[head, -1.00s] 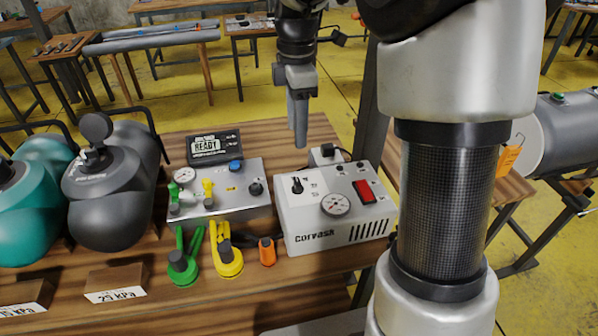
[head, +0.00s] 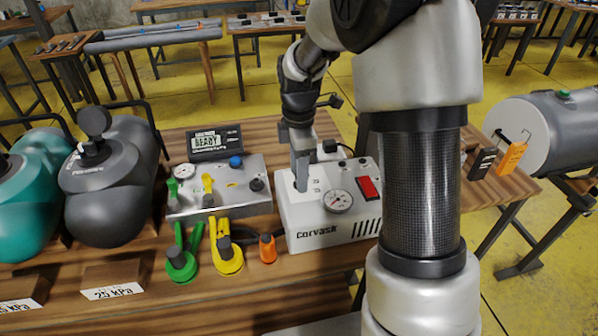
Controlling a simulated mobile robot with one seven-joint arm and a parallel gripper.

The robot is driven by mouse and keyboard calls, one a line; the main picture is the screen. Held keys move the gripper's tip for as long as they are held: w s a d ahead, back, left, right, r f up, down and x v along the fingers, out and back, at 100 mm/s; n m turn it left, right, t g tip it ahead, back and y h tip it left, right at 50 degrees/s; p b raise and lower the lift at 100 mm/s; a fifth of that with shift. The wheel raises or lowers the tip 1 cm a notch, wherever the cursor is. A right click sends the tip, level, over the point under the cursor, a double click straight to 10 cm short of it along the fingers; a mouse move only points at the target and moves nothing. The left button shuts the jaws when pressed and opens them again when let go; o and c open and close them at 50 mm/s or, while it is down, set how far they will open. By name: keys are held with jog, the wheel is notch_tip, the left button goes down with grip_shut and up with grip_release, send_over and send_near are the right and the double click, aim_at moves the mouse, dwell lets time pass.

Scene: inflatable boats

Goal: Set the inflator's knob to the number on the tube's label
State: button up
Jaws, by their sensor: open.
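The inflator (head: 312,238) is a white and grey box marked Corvash on the near table. Its front carries a round gauge (head: 338,201) and a red switch (head: 368,188). My gripper (head: 301,186) points down at the left part of the inflator's top, over the knob's place. The knob is hidden behind the fingers, so its setting and any contact cannot be told. The dark grey tube (head: 105,205) stands at the left behind a label (head: 114,293) reading 25 kPa. A teal tube (head: 25,215) is beside it; its label (head: 18,308) is cut off at the frame's edge.
A metal valve panel (head: 225,195) stands left of the inflator, with a display (head: 214,141) reading READY behind it. Green (head: 181,262), yellow (head: 227,258) and orange (head: 267,249) fittings lie in front. A grey cylinder (head: 535,135) and an orange tag (head: 512,157) are at the right.

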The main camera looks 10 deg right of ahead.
jog(key=shift+c, duration=0.5)
jog(key=c, duration=1)
jog(key=shift+m, duration=0.3)
jog(key=m+p, duration=0.1)
jog(key=m, duration=0.3)
jog(key=shift+r+m, duration=0.1)
jog(key=shift+m, duration=0.2)
jog(key=m+p, duration=0.1)
jog(key=m, duration=0.4)
jog(key=shift+d+m, duration=0.1)
jog(key=shift+m, duration=0.2)
jog(key=m+p, duration=0.1)
jog(key=m, duration=0.6)
jog(key=shift+s, duration=0.1)
jog(key=m+p, duration=0.1)
jog(key=m, duration=0.5)
jog(key=shift+o, duration=0.2)
